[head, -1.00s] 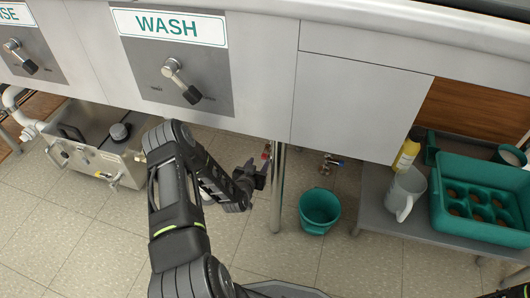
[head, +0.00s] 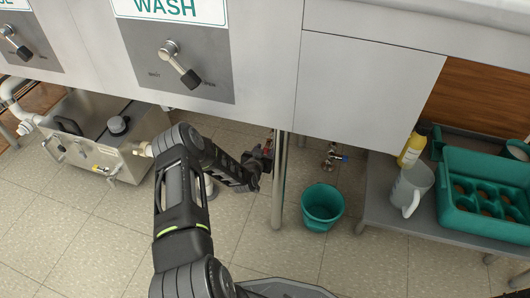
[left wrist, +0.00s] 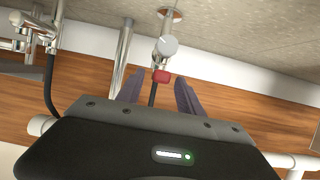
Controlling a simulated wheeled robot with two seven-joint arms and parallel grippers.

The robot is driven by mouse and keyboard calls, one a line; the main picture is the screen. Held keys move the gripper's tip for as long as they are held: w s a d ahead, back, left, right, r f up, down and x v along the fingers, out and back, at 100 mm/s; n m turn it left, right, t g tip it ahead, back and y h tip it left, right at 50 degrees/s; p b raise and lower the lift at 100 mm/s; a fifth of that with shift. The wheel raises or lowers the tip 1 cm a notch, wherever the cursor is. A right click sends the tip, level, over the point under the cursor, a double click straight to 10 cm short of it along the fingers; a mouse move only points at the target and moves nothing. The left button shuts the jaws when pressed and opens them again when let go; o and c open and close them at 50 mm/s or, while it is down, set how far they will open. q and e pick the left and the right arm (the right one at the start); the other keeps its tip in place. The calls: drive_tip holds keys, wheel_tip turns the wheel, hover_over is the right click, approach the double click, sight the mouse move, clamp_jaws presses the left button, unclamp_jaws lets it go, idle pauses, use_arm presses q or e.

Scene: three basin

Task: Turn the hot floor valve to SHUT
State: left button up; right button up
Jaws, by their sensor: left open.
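The hot floor valve shows its red handle (head: 268,147) low behind the front leg in the head view, partly hidden by my gripper. In the left wrist view, the red handle (left wrist: 161,77) lies between the fingers, with a round metal valve body (left wrist: 166,46) beyond it. My left gripper (head: 262,162) is open at the valve. In the left wrist view, its two fingers (left wrist: 160,92) stand on either side of the red handle; I cannot tell whether they touch it. My right gripper is not in view.
A metal leg (head: 279,185) stands beside my left gripper. A blue-handled valve (head: 336,157) is to its right, above a green bucket (head: 321,206). A metal box (head: 88,140) stands left. A low shelf (head: 378,198) holds a pitcher (head: 409,188) and a green tray (head: 470,213).

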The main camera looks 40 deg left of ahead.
use_arm(q)
drive_tip(key=shift+c, duration=0.3)
clamp_jaws()
drive_tip(key=shift+r, duration=0.1)
drive_tip(key=shift+w+d+r+n+y+p, duration=0.15)
drive_tip(key=shift+w+d+n+y+p, duration=0.05)
drive_tip(key=shift+d+n+y+p, duration=0.25)
drive_tip(key=shift+n+y, duration=0.35)
drive_tip(key=shift+y, duration=0.1)
drive_tip(key=shift+a, duration=0.1)
